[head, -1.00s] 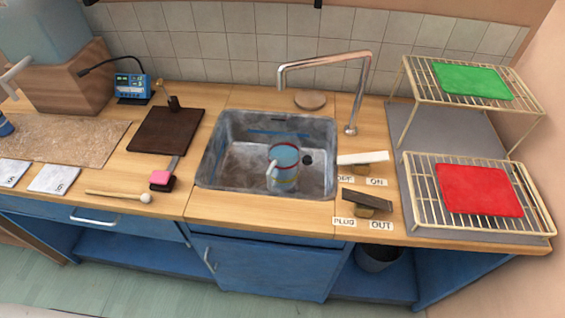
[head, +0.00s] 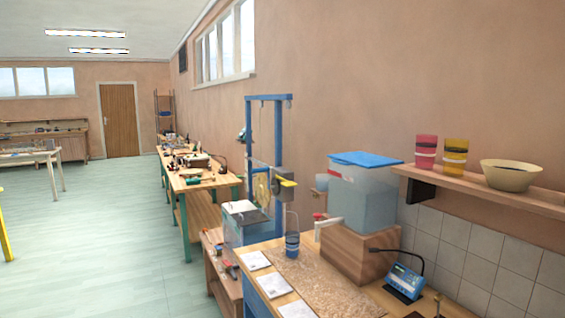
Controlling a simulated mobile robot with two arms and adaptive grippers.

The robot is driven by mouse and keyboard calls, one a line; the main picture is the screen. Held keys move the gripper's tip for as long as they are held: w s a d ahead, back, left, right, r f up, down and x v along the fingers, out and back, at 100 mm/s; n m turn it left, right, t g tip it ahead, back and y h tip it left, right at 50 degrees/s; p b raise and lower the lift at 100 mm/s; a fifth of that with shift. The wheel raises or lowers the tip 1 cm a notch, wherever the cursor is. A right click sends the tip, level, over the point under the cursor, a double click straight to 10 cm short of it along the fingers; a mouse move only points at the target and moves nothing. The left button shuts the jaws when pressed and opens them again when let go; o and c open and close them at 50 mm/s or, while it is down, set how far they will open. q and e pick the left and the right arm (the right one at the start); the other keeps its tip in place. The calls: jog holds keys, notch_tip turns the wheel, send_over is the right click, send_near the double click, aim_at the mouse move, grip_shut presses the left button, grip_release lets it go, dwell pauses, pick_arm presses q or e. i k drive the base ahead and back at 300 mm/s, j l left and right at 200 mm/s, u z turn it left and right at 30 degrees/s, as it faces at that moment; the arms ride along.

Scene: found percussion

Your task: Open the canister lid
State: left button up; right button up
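No thing in the head view can be told for sure as the canister. A translucent tank (head: 362,195) with a flat blue cover (head: 366,158) stands on a wooden block (head: 358,255) at the right; the cover lies on its top. A clear vessel with dark blue bands (head: 292,245) stands upright on the near counter, left of the block. Neither of my grippers is in view.
A blue device (head: 404,281) sits on the counter. A cluttered green-legged bench (head: 187,186) stands along the wall. Open floor (head: 110,240) lies left.

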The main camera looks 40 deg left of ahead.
aim_at(365, 160)
jog(key=u, duration=1)
